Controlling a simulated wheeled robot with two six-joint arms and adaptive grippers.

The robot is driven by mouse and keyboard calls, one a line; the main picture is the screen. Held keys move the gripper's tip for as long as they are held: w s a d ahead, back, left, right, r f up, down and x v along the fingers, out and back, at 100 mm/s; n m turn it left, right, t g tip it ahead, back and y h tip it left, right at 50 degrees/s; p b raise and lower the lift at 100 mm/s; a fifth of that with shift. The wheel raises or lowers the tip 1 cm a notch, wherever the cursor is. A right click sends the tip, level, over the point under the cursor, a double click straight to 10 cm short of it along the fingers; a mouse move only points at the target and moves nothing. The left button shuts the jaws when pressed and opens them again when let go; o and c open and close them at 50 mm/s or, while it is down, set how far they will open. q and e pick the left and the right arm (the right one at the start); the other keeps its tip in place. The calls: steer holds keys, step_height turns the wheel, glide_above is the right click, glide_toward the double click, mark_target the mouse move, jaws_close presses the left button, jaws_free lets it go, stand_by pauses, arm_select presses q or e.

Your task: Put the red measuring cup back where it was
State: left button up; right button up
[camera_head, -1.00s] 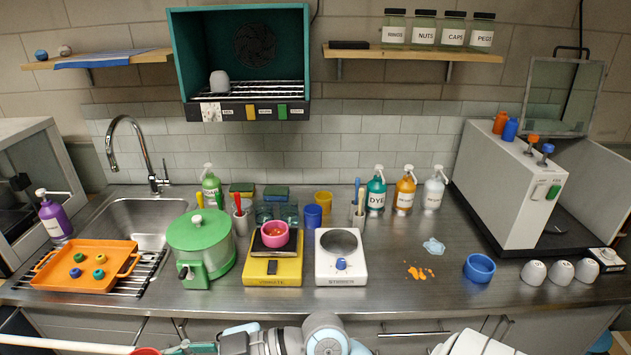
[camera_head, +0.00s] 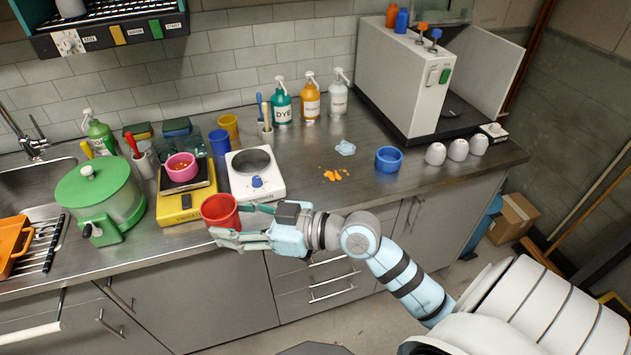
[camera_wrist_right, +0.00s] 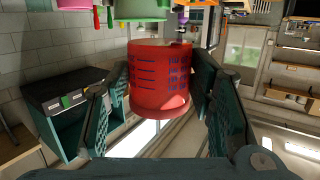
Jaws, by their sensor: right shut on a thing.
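The red measuring cup (camera_head: 221,211) is held in my right gripper (camera_head: 238,224) at the counter's front edge, in front of the yellow scale and the white hotplate. Its open top faces up in the head view. In the right wrist view, the cup (camera_wrist_right: 160,85) sits between the two dark green fingers (camera_wrist_right: 163,102), with blue measuring marks on its side. My right gripper is shut on it. My left gripper is in neither current view.
Behind the cup stand a yellow scale (camera_head: 178,208) with a pink bowl (camera_head: 181,167) and a white hotplate (camera_head: 262,186). A green pot (camera_head: 100,200) stands left. The counter front between hotplate and dish is mostly clear.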

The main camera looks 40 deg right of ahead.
steer(key=w+d+m+t+h+b, duration=0.1)
steer(key=w+d+m+h, duration=0.1)
steer(key=d, duration=0.4)
steer(key=w+d+f+m+t+h+b, duration=0.1)
steer(key=w+d+m+t+h+b, duration=0.1)
steer(key=w+d, duration=0.4)
steer(key=d+m+h, duration=0.1)
steer(key=h, duration=0.1)
steer(key=shift+w+h, duration=0.25)
steer(key=shift+h, duration=0.05)
steer(key=w+d+m+h, duration=0.1)
steer(key=d, duration=0.1)
steer(key=d+r+h+b, duration=0.1)
steer(key=d, duration=0.1)
steer(key=w+d+m+h+b, duration=0.1)
steer(key=d, duration=0.1)
steer(key=shift+w+d+r+m+t, duration=0.25)
steer(key=shift+w+r+m+t, duration=0.05)
steer(key=shift+r, duration=0.1)
step_height(320, 180, up, 4)
steer(key=m+h+b, duration=0.2)
steer(key=m+h, duration=0.1)
steer(key=h, duration=0.2)
glide_above(317, 186)
steer(key=shift+f, duration=0.1)
steer(key=shift+g, duration=0.4)
step_height(317, 186, down, 20)
steer(key=b, duration=0.5)
steer(key=shift+r, duration=0.3)
steer(key=o, duration=1.2)
